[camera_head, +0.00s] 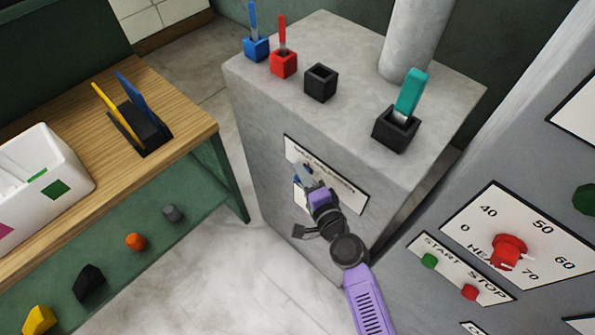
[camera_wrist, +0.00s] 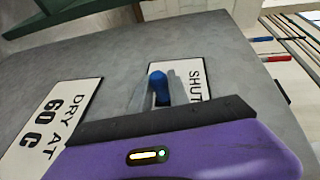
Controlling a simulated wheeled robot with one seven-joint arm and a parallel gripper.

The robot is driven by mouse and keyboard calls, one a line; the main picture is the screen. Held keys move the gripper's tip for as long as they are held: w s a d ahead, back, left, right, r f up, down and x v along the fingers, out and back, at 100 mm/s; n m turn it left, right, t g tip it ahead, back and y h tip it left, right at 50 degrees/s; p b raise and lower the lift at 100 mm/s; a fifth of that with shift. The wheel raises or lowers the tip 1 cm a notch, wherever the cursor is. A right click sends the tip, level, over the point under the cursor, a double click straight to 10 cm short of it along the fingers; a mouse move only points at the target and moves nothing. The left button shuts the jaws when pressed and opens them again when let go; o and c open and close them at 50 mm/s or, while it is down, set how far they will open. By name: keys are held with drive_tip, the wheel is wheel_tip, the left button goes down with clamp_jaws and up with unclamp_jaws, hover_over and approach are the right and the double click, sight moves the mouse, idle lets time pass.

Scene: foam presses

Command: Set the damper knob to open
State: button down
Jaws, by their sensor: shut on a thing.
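The damper knob (camera_wrist: 158,88) is blue and shows in the wrist view between the grey fingers of my gripper (camera_wrist: 157,95). My gripper is shut on it. A white plate reading SHUT (camera_wrist: 194,78) lies just right of the knob in the wrist view; part of that plate is hidden by the gripper. In the head view my purple and dark gripper (camera_head: 306,178) reaches to the front of the grey cabinet (camera_head: 265,150), over a white lettered plate (camera_head: 345,188). Whether the knob is turned to open cannot be read from these frames.
Blue, red and black holders (camera_head: 321,83) and a teal-handled tool (camera_head: 410,92) stand on the cabinet top. A grey panel with a red heat knob (camera_head: 508,250) is close on the right. A wooden bench (camera_head: 185,125) stands left, with bare floor between.

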drive_tip(key=s+d+b, duration=0.3)
drive_tip(key=s+d, duration=0.3)
drive_tip(key=d, duration=0.2)
drive_tip(key=shift+s+d, duration=0.3)
drive_tip(key=shift+s, duration=0.05)
drive_tip(key=shift+f, duration=0.1)
drive_tip(key=c, duration=1.3)
unclamp_jaws()
drive_tip(key=shift+o, duration=0.2)
drive_tip(key=shift+s+d, duration=0.1)
drive_tip(key=b+v, duration=0.1)
drive_tip(key=v, duration=0.6)
drive_tip(key=shift+s+b, duration=0.3)
drive_tip(key=shift+b, duration=0.1)
drive_tip(key=shift+d, duration=0.1)
